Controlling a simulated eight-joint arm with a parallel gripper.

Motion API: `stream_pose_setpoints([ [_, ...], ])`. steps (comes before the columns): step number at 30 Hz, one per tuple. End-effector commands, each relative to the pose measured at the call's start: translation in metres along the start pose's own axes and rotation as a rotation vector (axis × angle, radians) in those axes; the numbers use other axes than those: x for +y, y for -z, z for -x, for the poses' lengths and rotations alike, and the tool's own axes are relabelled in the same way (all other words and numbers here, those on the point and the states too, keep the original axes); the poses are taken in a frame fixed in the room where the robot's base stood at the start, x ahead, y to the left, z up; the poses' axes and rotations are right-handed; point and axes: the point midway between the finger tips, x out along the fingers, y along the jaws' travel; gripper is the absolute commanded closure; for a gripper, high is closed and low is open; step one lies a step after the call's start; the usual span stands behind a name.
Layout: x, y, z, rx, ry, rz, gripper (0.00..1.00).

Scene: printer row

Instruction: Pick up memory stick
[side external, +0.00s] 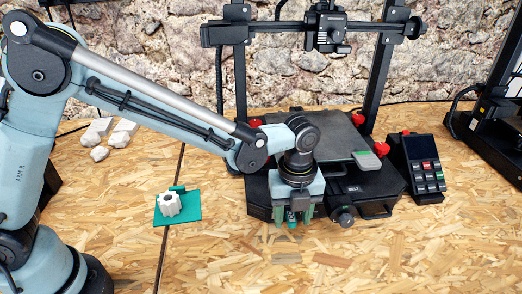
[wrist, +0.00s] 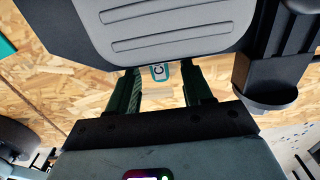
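What looks like the memory stick (wrist: 160,72) is a small teal and white piece with a dark letter-like mark. In the wrist view it shows at the front edge of the printer (wrist: 165,25), partly hidden by that edge. My gripper (wrist: 160,90) has its two green fingers apart, one to each side of the stick, with a gap on both sides. In the side view my gripper (side external: 293,215) points down just in front of the printer's base (side external: 374,187). The stick cannot be clearly told from the fingers there.
A keypad box with a screen (side external: 421,167) stands right of the printer. A grey and green scraper-like piece (side external: 367,160) lies on the printer's bed. A white part on a green plate (side external: 178,212) lies left on the chipboard table (side external: 380,265). The front table is clear.

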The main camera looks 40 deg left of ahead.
Motion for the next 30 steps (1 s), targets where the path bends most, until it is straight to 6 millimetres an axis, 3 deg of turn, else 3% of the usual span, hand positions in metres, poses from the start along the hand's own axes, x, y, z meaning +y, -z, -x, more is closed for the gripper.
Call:
stream_pose_setpoints([
  [2, 0.0, 0.0, 0.0, 0.0, 0.0, 0.0, 0.63],
  [9, 0.0, 0.0, 0.0, 0.0, 0.0, 0.0, 0.99],
  [21, 0.0, 0.002, 0.003, 0.0, 0.0, -0.001, 1.0],
  [26, 0.0, 0.016, 0.003, 0.0, 0.0, -0.004, 1.0],
  [30, 0.0, 0.039, 0.003, 0.0, 0.0, -0.005, 1.0],
])
